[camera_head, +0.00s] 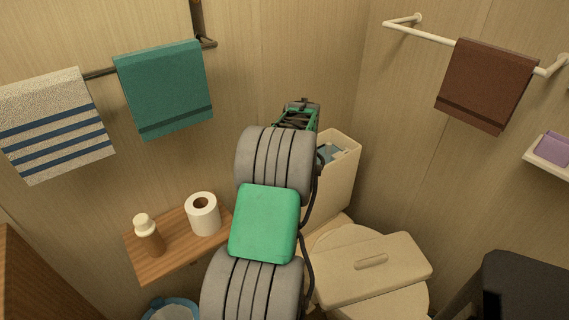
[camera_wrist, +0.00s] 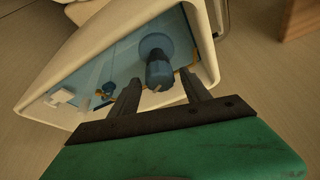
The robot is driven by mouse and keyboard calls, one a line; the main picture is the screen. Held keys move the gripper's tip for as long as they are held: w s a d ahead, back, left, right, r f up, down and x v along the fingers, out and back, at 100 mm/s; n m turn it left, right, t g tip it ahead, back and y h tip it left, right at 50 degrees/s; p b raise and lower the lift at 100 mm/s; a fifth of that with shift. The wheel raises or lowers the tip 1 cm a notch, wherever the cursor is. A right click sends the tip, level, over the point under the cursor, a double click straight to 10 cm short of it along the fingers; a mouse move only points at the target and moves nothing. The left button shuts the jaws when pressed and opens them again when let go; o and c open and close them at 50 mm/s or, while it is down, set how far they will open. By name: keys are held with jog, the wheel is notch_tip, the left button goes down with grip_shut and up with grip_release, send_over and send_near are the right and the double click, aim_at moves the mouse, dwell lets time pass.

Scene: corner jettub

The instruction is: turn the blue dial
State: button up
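The blue dial (camera_wrist: 158,68) is a short dark-blue cylinder on a wider round base, inside the open cream toilet tank (camera_wrist: 205,45). In the wrist view, my gripper (camera_wrist: 160,78) is open, with one dark finger on each side of the dial's near end. The fingers look apart from it, and I cannot tell how deep they reach around it. The dial cannot be made out there, though some of the tank's blue inside shows.
Inside the tank are a white fitting (camera_wrist: 62,96) and small brass parts. A cream slab (camera_head: 395,270) with a slot lies over the toilet. A wooden shelf (camera_head: 165,265) holds a paper roll (camera_head: 203,213) and a bottle (camera_head: 149,236). A green towel (camera_head: 165,88) hangs behind.

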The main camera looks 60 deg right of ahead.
jog(key=v, duration=0.7)
jog(key=shift+s+a+r, duration=0.1)
jog(key=shift+r, duration=0.3)
